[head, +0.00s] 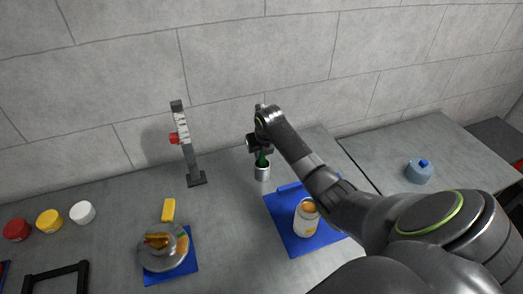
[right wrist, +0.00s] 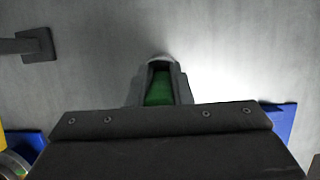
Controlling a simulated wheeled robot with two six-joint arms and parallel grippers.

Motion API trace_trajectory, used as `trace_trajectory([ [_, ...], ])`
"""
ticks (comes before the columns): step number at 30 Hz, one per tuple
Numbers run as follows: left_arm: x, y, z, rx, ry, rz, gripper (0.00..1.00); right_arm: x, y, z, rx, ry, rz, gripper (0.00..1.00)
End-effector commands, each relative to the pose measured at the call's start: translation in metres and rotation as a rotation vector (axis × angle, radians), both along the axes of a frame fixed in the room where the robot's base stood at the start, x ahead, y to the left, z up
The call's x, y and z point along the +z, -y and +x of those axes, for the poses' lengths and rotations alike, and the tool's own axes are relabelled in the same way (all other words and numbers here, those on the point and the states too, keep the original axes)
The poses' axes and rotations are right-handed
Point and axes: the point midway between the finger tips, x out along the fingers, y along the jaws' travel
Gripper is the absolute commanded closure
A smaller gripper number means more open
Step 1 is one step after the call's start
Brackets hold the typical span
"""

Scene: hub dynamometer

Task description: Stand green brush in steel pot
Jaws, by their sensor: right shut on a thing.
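The steel pot (head: 262,173) is a small shiny cylinder standing on the grey table near the wall. The green brush (head: 261,159) shows as a green piece between my right gripper and the pot, its lower end at or inside the pot's mouth. My right gripper (head: 259,150) is right above the pot, shut on the brush. In the right wrist view the green brush (right wrist: 159,88) lies between the fingers, and a bit of the pot's pale rim (right wrist: 160,58) shows past them. Whether the brush touches the pot's bottom is hidden. My left gripper is not in view.
A dark post (head: 188,150) with a red part stands left. A round metal piece (head: 160,257), yellow block (head: 168,209) and coloured jars (head: 49,221) are further left.

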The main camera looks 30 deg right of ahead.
Motion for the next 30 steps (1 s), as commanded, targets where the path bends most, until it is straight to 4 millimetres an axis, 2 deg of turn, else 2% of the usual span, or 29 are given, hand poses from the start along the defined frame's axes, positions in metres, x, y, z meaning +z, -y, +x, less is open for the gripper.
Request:
trace_trajectory([
  [7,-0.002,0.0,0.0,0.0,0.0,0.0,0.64,-0.003,0.0,0.0,0.0,0.0,0.0,1.0],
  [8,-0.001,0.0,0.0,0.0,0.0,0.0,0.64,-0.002,0.0,0.0,0.0,0.001,0.0,0.77],
  [12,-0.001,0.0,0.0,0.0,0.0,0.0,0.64,-0.002,0.0,0.0,0.0,0.0,0.0,0.59],
  [23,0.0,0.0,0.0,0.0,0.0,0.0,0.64,0.002,0.0,0.0,0.0,0.001,0.0,0.59],
  [30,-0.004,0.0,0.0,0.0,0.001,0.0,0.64,0.028,-0.001,-0.009,0.0,0.004,-0.002,0.59],
])
